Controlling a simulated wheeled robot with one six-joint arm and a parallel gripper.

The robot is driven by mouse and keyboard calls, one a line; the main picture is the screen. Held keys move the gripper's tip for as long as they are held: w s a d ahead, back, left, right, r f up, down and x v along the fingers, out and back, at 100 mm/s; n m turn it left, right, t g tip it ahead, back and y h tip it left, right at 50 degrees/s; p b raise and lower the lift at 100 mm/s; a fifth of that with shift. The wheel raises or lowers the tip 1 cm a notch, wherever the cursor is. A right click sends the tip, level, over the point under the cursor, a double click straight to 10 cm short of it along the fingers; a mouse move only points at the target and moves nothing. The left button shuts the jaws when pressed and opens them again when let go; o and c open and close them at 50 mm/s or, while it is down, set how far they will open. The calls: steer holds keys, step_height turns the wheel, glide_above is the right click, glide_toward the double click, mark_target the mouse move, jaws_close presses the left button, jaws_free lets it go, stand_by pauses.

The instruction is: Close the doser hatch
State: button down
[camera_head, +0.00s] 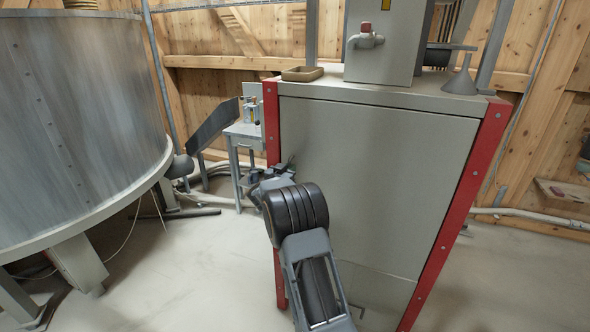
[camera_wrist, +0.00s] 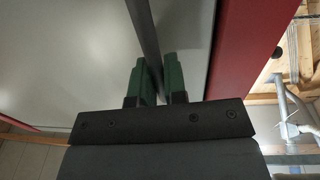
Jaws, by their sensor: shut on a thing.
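The doser is a grey cabinet with red corner posts, and its large grey front panel, the doser hatch (camera_head: 375,165), fills the space between the posts. I cannot tell whether the hatch is fully flush. My gripper (camera_head: 284,169) is at the left side of the panel, partly hidden behind my wrist. In the wrist view my gripper (camera_wrist: 157,80) has its green fingers on both sides of a dark narrow bar (camera_wrist: 145,30), which looks like the hatch handle. Grey panel surface (camera_wrist: 70,60) shows beside the bar, and a red post (camera_wrist: 250,45) stands to the right.
A large round metal mixer tub (camera_head: 80,130) stands at the left. A small table (camera_head: 245,130) with tools is behind the doser's left side. A shallow tray (camera_head: 302,73) and a grey funnel (camera_head: 461,80) sit on the doser top. The floor between tub and doser is mostly clear.

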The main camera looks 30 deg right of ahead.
steer(key=shift+w+d+r, duration=0.2)
steer(key=shift+d+r, duration=0.1)
steer(key=c, duration=1.4)
jaws_free()
steer(key=shift+w+d+f, duration=0.2)
steer(key=shift+o, duration=1)
steer(key=shift+a+f, duration=0.1)
steer(key=b+v, duration=0.1)
steer(key=v, duration=1.2)
steer(key=shift+s+a, duration=0.25)
steer(key=shift+a, duration=0.05)
